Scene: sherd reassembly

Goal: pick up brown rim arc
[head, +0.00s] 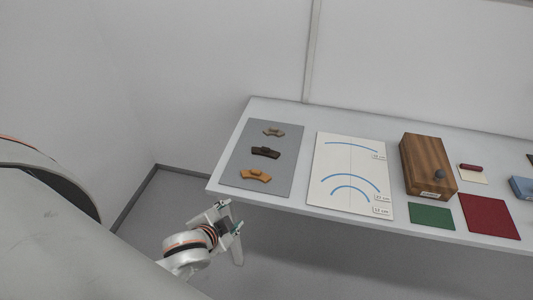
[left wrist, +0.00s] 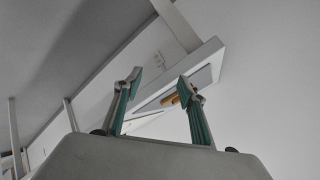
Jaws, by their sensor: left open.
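Three curved rim arcs lie apart on a grey mat (head: 284,178) at the left of the table: a tan-brown one (head: 273,132) at the back, a very dark brown one (head: 265,153) in the middle, and an orange-brown one (head: 256,176) at the front. Each has a small raised block on it. I cannot tell for certain which is called brown. My left gripper (head: 235,230) is open and empty, off the table's front edge, nearest the orange-brown arc. In the left wrist view, an orange-brown piece (left wrist: 170,100) shows beyond the open fingers (left wrist: 160,83). My right gripper is out of view.
A white sheet with blue arcs (head: 350,150) lies right of the mat. Further right are a wooden box (head: 425,160), a green mat (head: 432,215), a red mat (head: 489,216) and a dark red roll (head: 471,167). The table's front edge (head: 300,208) lies between gripper and arcs.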

